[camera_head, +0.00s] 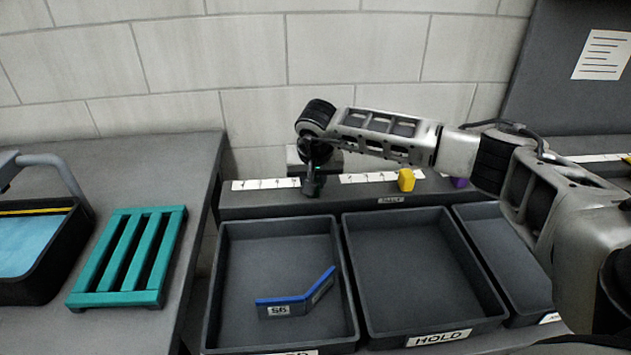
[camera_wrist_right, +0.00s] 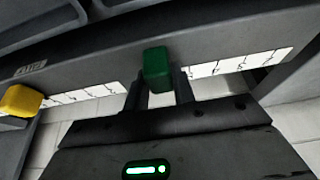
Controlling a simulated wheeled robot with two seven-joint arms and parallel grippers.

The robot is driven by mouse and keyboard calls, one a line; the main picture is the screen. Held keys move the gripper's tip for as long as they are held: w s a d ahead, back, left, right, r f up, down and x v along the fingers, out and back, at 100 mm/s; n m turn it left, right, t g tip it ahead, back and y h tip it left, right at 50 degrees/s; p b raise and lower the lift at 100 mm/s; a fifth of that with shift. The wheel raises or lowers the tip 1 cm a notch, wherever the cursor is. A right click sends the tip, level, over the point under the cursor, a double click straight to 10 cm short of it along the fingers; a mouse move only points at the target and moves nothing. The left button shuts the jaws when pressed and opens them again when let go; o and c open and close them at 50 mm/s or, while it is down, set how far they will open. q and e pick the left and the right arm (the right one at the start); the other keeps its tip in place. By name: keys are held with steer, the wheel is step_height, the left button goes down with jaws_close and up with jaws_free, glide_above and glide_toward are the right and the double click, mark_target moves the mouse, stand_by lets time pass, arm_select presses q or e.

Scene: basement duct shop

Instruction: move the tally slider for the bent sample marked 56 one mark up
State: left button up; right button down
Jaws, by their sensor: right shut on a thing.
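The blue bent sample (camera_head: 296,300), with a white label reading 56, lies in the left grey tray (camera_head: 225,290). A tally rail (camera_head: 345,202) with white marked strips runs behind the trays. My right gripper (camera_head: 312,185) is over the rail above the left tray. In the right wrist view my right gripper (camera_wrist_right: 159,88) is shut on a green slider (camera_wrist_right: 156,66), with a finger on each side. White marked strip shows on both sides of the slider. The slider is hidden by the gripper in the head view. My left gripper is not in view.
A yellow slider (camera_head: 406,180) and a purple slider (camera_head: 459,182) sit farther right on the rail. The middle tray (camera_head: 420,265), labelled HOLD, is empty. A teal slatted rack (camera_head: 130,258) and a black handled bin (camera_head: 45,262) stand on the left table.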

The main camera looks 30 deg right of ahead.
steer(key=c, duration=1.2)
jaws_free()
steer(key=shift+s+d, duration=0.1)
steer(key=shift+d, duration=0.25)
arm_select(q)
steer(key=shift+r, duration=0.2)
arm_select(e)
steer(key=shift+o, duration=0.2)
steer(key=shift+a, duration=0.1)
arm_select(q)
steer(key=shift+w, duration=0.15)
arm_select(e)
steer(key=shift+r, duration=0.1)
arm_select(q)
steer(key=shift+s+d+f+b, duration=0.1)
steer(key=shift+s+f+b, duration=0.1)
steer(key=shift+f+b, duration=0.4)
arm_select(e)
steer(key=v, duration=1.5)
steer(key=shift+r, duration=0.35)
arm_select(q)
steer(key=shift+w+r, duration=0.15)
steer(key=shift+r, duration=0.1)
arm_select(e)
steer(key=shift+s, duration=0.15)
